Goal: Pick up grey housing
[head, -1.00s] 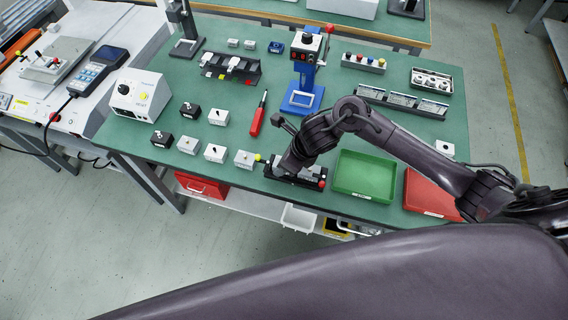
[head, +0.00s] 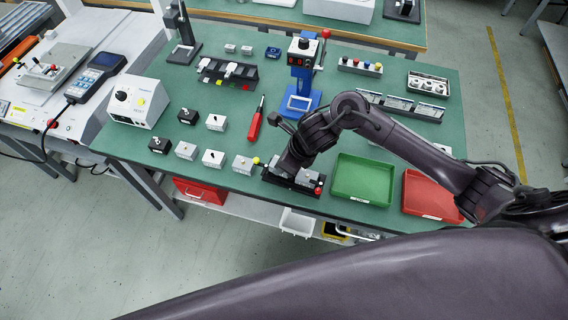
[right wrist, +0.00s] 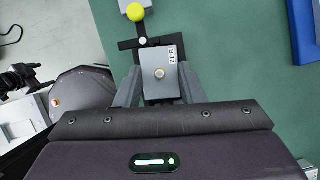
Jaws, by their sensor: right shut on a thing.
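A grey housing (right wrist: 158,82) with a round screw head on top and a label reading B-12 shows in the right wrist view. My right gripper (right wrist: 160,92) is shut on it, one finger along each side. In the head view my right gripper (head: 291,164) points down at the black fixture (head: 277,181) on the table's front edge. My left gripper is not in view.
Several grey and black switch boxes (head: 213,158) stand left of the fixture. A red screwdriver (head: 256,120) lies behind them, and a blue press (head: 300,90) stands further back. A green tray (head: 363,179) and a red tray (head: 430,195) lie to the right.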

